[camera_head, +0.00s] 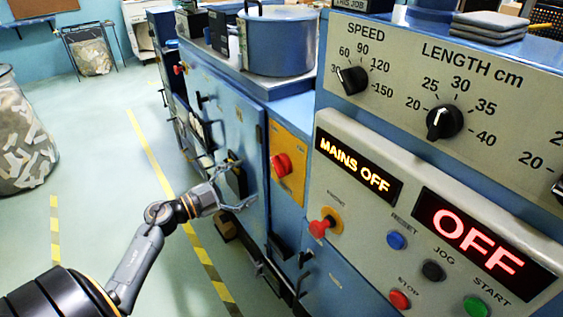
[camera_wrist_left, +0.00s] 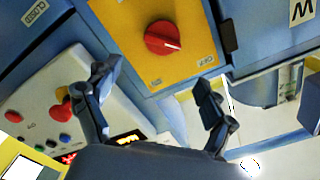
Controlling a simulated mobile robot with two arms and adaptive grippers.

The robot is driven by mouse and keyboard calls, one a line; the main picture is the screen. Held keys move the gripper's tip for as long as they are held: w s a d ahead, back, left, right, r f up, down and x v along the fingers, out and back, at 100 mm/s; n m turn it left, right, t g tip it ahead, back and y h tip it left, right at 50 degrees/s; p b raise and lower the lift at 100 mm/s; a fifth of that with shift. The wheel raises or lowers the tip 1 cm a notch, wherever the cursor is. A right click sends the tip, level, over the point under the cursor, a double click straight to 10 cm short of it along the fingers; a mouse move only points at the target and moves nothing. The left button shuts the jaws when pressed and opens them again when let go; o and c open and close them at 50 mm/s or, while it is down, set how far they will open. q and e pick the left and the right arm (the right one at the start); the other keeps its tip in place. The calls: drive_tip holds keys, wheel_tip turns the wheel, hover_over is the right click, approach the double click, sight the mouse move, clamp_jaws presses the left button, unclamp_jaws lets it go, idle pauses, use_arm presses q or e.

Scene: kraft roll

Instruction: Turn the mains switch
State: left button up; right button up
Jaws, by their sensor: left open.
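The mains switch (camera_head: 281,163) is a red rotary knob on a yellow plate (camera_head: 291,188) on the blue cabinet's side. In the left wrist view the red knob (camera_wrist_left: 162,38) shows face on, with a white pointer line toward its right side and an "OFF" label on the plate. The mains display (camera_head: 354,169) reads "MAINS OFF". My left gripper (camera_head: 246,184) is open and empty, left of the knob and apart from it. In the left wrist view its two fingers (camera_wrist_left: 158,75) stand spread below the knob. My right gripper is not in view.
The control panel right of the switch has a red emergency knob (camera_head: 322,226), a blue button (camera_head: 396,240), a green start button (camera_head: 475,306) and a red "OFF" display (camera_head: 468,243). A waste bin (camera_head: 20,140) stands at the left. The floor between is clear, with striped tape.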

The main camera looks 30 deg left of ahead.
sight(275, 168)
use_arm(q)
drive_tip(key=p+x, duration=0.1)
drive_tip(key=x, duration=0.9)
drive_tip(key=shift+a+p, duration=0.25)
drive_tip(key=shift+p, duration=0.15)
drive_tip(key=shift+w+d+f, duration=0.1)
drive_tip(key=shift+w+d, duration=0.1)
drive_tip(key=shift+w, duration=0.35)
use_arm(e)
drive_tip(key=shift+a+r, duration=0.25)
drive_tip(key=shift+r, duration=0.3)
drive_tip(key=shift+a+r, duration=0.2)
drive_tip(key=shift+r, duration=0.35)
use_arm(q)
drive_tip(key=c, duration=1.1)
drive_tip(key=shift+c, duration=0.2)
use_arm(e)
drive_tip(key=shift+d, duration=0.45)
